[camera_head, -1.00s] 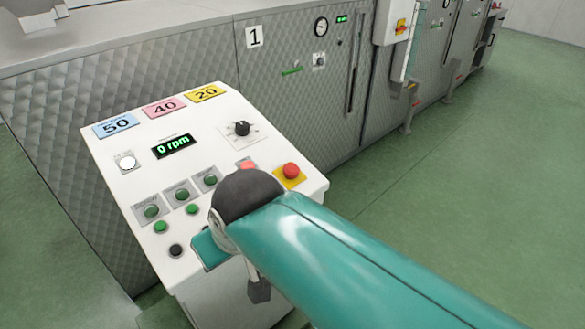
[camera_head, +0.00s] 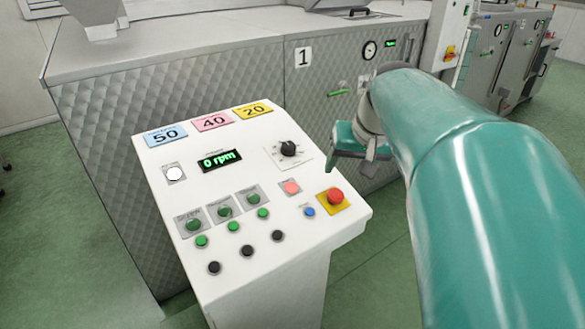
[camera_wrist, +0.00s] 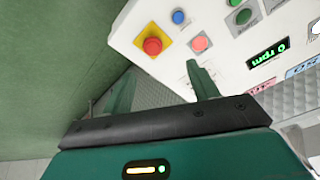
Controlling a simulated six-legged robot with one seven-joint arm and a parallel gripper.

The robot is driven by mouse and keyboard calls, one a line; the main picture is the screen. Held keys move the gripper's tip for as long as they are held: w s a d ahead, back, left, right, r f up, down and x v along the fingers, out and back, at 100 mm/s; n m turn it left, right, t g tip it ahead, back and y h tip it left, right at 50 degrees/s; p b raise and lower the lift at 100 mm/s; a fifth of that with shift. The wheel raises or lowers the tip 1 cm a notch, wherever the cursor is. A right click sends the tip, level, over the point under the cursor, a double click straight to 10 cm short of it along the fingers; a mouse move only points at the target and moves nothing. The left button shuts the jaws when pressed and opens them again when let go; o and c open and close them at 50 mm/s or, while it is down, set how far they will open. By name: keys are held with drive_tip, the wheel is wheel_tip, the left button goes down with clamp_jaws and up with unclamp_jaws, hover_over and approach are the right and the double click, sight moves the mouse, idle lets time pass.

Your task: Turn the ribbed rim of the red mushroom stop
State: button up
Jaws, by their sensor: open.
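The red mushroom stop (camera_head: 335,196) sits on a yellow square plate at the right end of the sloped white control panel (camera_head: 330,228). In the wrist view the red mushroom stop (camera_wrist: 152,46) is beyond the fingers, above and between them in the picture. The ribs on its rim are too small to make out. My gripper (camera_head: 350,168) is above and behind the stop in the head view, apart from it. In the wrist view my gripper (camera_wrist: 160,82) shows two green fingers spread apart with nothing between them.
Beside the stop are a pink button (camera_head: 291,188) and a blue button (camera_head: 310,211). A black knob (camera_head: 288,148), a display reading 0 rpm (camera_head: 219,160) and several green and black buttons share the panel. A quilted metal machine (camera_head: 120,150) stands behind it.

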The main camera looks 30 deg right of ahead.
sight(337, 194)
drive_tip(key=x, duration=0.4)
drive_tip(key=d+x, duration=0.1)
drive_tip(key=x, duration=0.4)
drive_tip(key=d+x, duration=0.1)
drive_tip(key=x, duration=0.3)
drive_tip(key=shift+f, duration=0.25)
drive_tip(key=c, duration=1)
